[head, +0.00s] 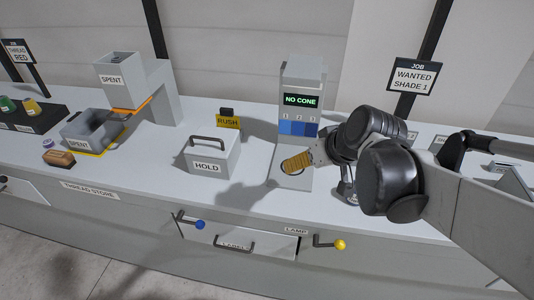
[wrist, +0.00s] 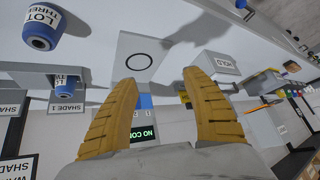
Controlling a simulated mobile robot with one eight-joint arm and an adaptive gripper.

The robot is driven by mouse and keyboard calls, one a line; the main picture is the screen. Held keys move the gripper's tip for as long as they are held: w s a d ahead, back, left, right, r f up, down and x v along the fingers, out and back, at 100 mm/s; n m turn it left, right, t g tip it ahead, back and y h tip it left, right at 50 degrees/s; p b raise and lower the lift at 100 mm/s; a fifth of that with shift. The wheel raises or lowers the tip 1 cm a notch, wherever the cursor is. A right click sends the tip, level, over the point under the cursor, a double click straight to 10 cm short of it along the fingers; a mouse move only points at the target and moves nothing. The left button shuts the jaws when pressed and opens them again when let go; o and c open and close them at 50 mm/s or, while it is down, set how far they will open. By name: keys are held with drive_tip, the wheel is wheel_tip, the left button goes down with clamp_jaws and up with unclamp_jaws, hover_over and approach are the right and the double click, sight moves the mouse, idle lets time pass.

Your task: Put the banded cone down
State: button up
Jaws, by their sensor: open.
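My gripper (head: 296,162) is open, with two ridged tan fingers. It is over the base plate of the grey reader tower (head: 304,75), whose screen reads NO CONE. In the wrist view the gripper (wrist: 165,112) has nothing between its fingers, and the plate (wrist: 137,57) with its black ring is bare. A blue cone (wrist: 40,38) with a white LOT label is on the counter at the upper left of the wrist view. Another blue cone (wrist: 68,88) is at the SHADE 1 place. I cannot tell which cone is the banded one.
A grey HOLD box (head: 207,160) with a handle stands left of the tower, with a yellow RUSH sign (head: 228,121) behind. A SPENT tray (head: 90,130) and chute (head: 122,75) are farther left. A brown block (head: 58,159) lies near the front edge.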

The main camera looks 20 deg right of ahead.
drive_tip(key=s+a+r+h, duration=0.1)
drive_tip(key=s+a, duration=0.6)
drive_tip(key=shift+s+a, duration=0.25)
drive_tip(key=shift+a, duration=0.05)
idle(0.7)
